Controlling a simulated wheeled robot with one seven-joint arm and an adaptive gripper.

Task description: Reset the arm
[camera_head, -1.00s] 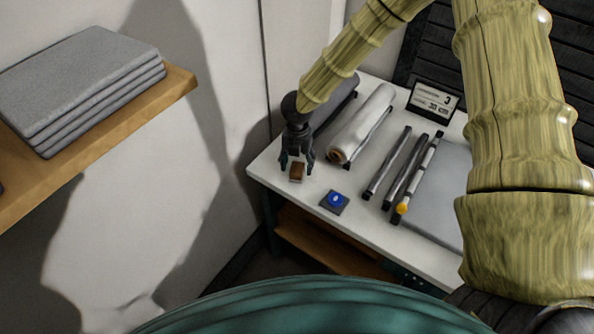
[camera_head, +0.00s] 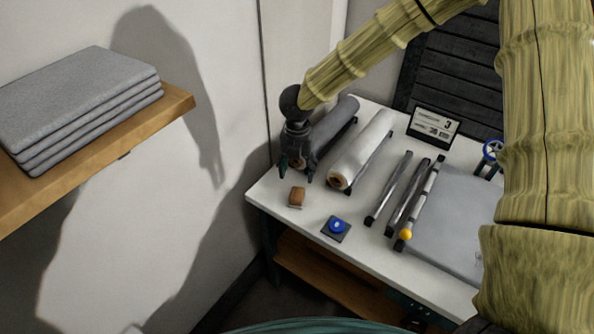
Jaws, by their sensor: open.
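My gripper (camera_head: 297,176) is dark and hangs at the end of my bamboo-textured arm (camera_head: 375,48), over the left part of the white table. Its fingers are apart with nothing between them. A small brown block (camera_head: 297,196) stands on the table just in front of and below the fingertips, apart from them. Part of a grey roll (camera_head: 335,122) is hidden behind the gripper.
The white table (camera_head: 270,196) also holds a white roll (camera_head: 362,148), dark bars (camera_head: 397,190), a blue button (camera_head: 337,227), a sign (camera_head: 434,128) and a grey panel (camera_head: 455,225). A wooden shelf (camera_head: 110,131) with folded grey cloths (camera_head: 75,105) is at left.

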